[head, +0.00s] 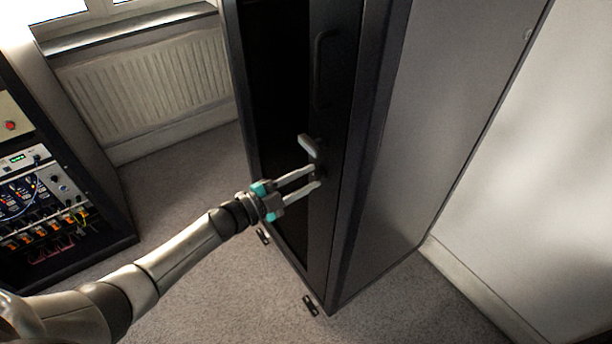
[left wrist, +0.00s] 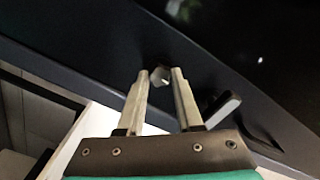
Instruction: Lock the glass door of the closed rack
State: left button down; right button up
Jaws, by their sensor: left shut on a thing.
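The tall black rack (head: 370,150) stands in the middle of the head view. Its dark glass door (head: 275,90) looks closed, with a black bar handle (head: 322,70) high on the door's frame. A grey lever (head: 309,146) sticks out below that handle; it also shows in the left wrist view (left wrist: 222,107). My left gripper (head: 319,175) is at the door frame just below the lever. My right gripper is out of view.
An equipment cabinet (head: 95,180) with cables and switches stands at the left. A radiator (head: 150,85) is on the wall behind, under the window. A pale wall (head: 550,170) lies close on the rack's right. The carpet (head: 190,180) left of the rack is clear.

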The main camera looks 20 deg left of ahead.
pick_arm(q)
jog(key=shift+n, duration=0.8)
jog(key=c, duration=0.6)
grip_release()
jog(key=shift+o, duration=0.2)
jog(key=p+v, duration=0.1)
jog(key=v, duration=1.4)
jog(key=shift+a, duration=0.1)
